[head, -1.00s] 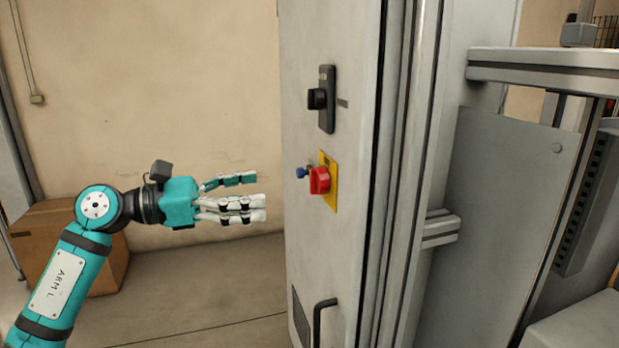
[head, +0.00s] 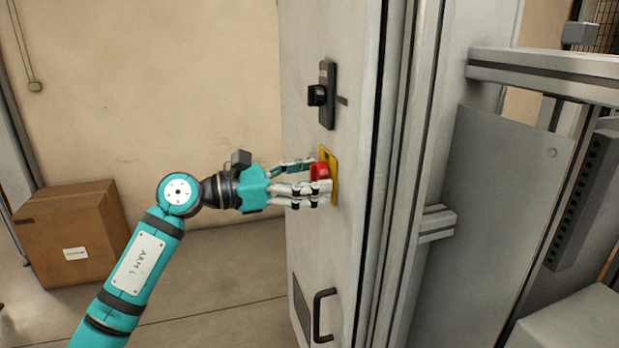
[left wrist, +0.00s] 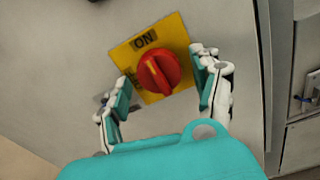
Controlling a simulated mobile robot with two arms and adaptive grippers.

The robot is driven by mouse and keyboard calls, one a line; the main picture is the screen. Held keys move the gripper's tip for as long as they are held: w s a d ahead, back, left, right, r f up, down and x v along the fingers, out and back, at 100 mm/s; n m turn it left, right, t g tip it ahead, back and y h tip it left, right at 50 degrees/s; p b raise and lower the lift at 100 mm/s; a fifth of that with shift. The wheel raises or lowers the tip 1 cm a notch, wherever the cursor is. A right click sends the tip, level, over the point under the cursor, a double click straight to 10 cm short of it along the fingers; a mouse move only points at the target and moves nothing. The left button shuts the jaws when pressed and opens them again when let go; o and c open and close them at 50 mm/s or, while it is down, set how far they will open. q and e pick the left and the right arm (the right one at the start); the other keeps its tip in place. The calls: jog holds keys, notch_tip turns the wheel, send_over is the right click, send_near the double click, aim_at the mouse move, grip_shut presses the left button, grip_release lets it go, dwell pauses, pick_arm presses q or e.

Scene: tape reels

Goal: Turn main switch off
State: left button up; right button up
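The main switch is a red rotary knob (head: 319,172) on a yellow plate (head: 334,185) on the cabinet's grey door. In the left wrist view the red knob (left wrist: 159,72) has its pale pointer line aimed up towards the word ON on the yellow plate (left wrist: 180,37). My left gripper (head: 316,176) is at the switch in the head view, its fingers on either side of the knob. In the left wrist view my left gripper (left wrist: 165,92) has its fingers spread apart, with visible gaps to the knob. My right gripper is not in view.
A black handle lock (head: 325,95) sits above the switch, and a black pull handle (head: 323,315) is low on the cabinet door (head: 300,235). A cardboard box (head: 75,235) stands on the floor at left. The floor between box and cabinet is clear.

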pick_arm(q)
jog(key=c, duration=1)
jog(key=n+p, duration=0.2)
jog(key=n, duration=0.1)
jog(key=n+p, duration=0.3)
jog(key=n, duration=0.1)
jog(key=shift+s+r, duration=0.15)
jog(key=shift+r, duration=0.05)
jog(key=n+p, duration=0.8)
jog(key=shift+r, duration=0.15)
jog(key=shift+s+n+p, duration=0.1)
jog(key=shift+n+p, duration=1.4)
jog(key=shift+p, duration=0.1)
jog(key=shift+f, duration=0.2)
